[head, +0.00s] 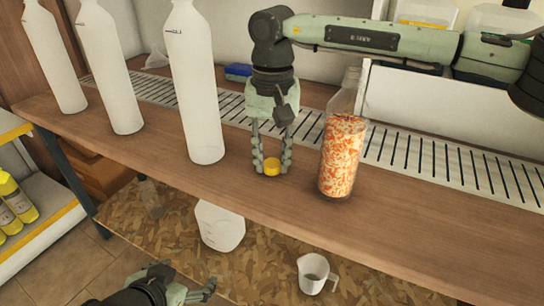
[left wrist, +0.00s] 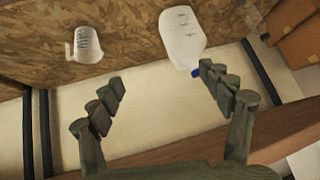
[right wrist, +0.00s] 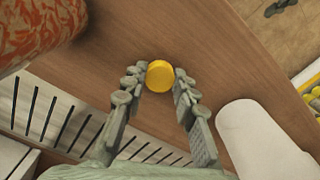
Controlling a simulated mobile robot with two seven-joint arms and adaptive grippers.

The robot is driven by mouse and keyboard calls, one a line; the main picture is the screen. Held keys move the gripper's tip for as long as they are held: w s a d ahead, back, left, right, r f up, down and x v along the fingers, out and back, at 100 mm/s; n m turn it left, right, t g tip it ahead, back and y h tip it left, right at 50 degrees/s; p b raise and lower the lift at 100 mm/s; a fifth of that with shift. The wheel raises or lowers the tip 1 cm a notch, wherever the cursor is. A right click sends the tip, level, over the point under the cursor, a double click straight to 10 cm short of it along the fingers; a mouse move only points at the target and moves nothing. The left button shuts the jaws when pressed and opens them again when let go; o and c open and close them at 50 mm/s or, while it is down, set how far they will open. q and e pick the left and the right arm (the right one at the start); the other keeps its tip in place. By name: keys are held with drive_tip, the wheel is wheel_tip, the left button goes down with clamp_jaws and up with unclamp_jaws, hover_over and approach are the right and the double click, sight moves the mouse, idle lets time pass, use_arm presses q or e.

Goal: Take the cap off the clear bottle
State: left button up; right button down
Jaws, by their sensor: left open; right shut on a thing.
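The clear bottle (head: 342,155), filled with orange and white bits, stands upright on the wooden shelf; part of it shows in the right wrist view (right wrist: 35,30). No cap shows on its neck, whose top is close below my right arm. My right gripper (head: 272,163) points down, left of the bottle, shut on a yellow cap (head: 271,168). The cap also shows between the fingertips in the right wrist view (right wrist: 160,75). It is at or just above the shelf; I cannot tell whether it touches. My left gripper (head: 186,283) is open and empty, low at the front.
Several tall white bottles (head: 196,90) stand left of my right gripper. A slotted metal strip (head: 430,160) runs behind. A white jug (head: 219,226) and a measuring cup (head: 314,274) are on the lower board. The shelf right of the clear bottle (head: 440,225) is free.

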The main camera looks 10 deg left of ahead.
drive_tip(key=c, duration=1.2)
unclamp_jaws()
